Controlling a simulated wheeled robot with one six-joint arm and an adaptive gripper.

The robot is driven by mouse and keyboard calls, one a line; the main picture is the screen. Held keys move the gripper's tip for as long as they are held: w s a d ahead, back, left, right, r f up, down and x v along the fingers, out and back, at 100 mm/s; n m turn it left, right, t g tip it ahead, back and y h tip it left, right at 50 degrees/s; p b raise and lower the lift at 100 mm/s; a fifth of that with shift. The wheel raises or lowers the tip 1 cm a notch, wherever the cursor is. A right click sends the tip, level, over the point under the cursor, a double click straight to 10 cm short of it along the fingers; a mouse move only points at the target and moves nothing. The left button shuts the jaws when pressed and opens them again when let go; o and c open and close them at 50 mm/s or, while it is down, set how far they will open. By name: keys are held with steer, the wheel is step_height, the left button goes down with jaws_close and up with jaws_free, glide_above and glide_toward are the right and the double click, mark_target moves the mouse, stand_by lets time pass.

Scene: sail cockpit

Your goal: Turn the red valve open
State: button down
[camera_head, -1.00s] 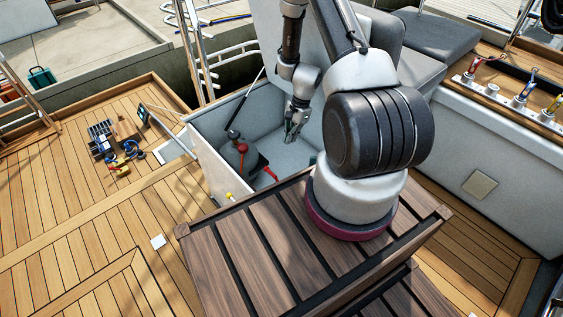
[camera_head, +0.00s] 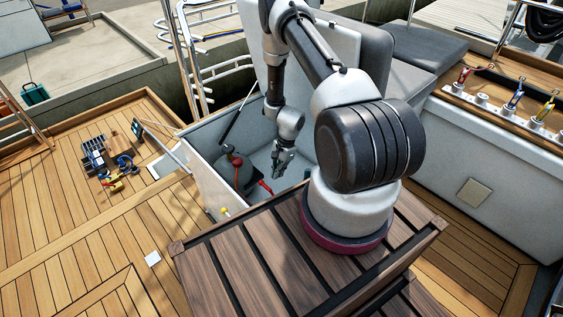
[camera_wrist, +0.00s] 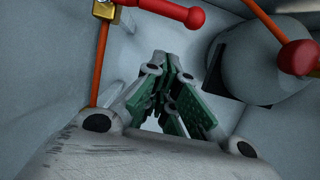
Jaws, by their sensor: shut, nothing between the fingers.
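The red valve lever (camera_head: 265,187) is inside the open white locker, low and near its front. In the wrist view the red lever (camera_wrist: 178,12) is at the top edge, with a rounded end, joined at left to a brass fitting (camera_wrist: 104,14) on an orange pipe. My gripper (camera_head: 277,174) is inside the locker, just above and right of the lever in the head view. In the wrist view my gripper (camera_wrist: 172,60) has its green-padded fingers together and empty, apart from the lever. The lever's far left end is partly cut off.
A grey rounded body with a red knob (camera_wrist: 298,58) stands right of my fingers in the wrist view; it also shows in the head view (camera_head: 238,162). The locker walls (camera_head: 205,186) close in around the arm. Tools (camera_head: 110,160) lie on the deck at left.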

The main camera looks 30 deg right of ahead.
mark_target(260, 182)
steer(key=shift+s+a+f, duration=0.1)
steer(key=shift+s+a, duration=0.05)
steer(key=shift+a, duration=0.6)
steer(key=shift+s+a+f, duration=0.1)
steer(key=shift+a, duration=0.65)
steer(key=shift+a, duration=0.1)
steer(key=shift+w+a+n, duration=0.1)
steer(key=shift+a+n, duration=0.1)
steer(key=shift+n, duration=0.2)
steer(key=shift+a, duration=0.15)
steer(key=a+n+g, duration=0.1)
steer(key=a+n, duration=0.1)
steer(key=n, duration=0.1)
steer(key=a+n+h, duration=0.1)
steer(key=a+n, duration=0.1)
steer(key=shift+a+n+g, duration=0.2)
steer(key=shift+n+g, duration=0.2)
steer(key=s+a+n+h, duration=0.3)
steer(key=s+a+n, duration=0.3)
steer(key=n, duration=0.6)
steer(key=shift+s+g, duration=0.4)
steer(key=shift+s, duration=0.05)
